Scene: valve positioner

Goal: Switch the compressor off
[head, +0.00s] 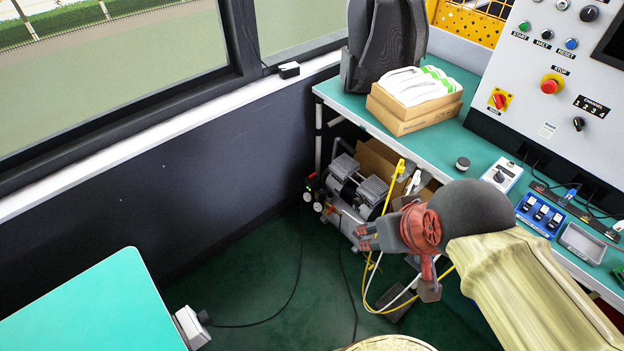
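The compressor (345,187), a silver and black machine with two ribbed heads, stands on the floor under the bench at the centre of the head view. Small round gauges (318,206) and a red part show at its left end. I cannot make out its power switch or the switch's position. My gripper (364,237) points left, in front of the compressor's lower right part in the picture, and hides some of it. Its fingers are small and seen at an angle, so their opening is unclear. I see nothing held in it. I cannot tell whether it touches the compressor.
Yellow and white hoses (373,290) hang near my gripper. A teal table (95,310) stands at lower left; floor between is mostly clear, with black cables.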

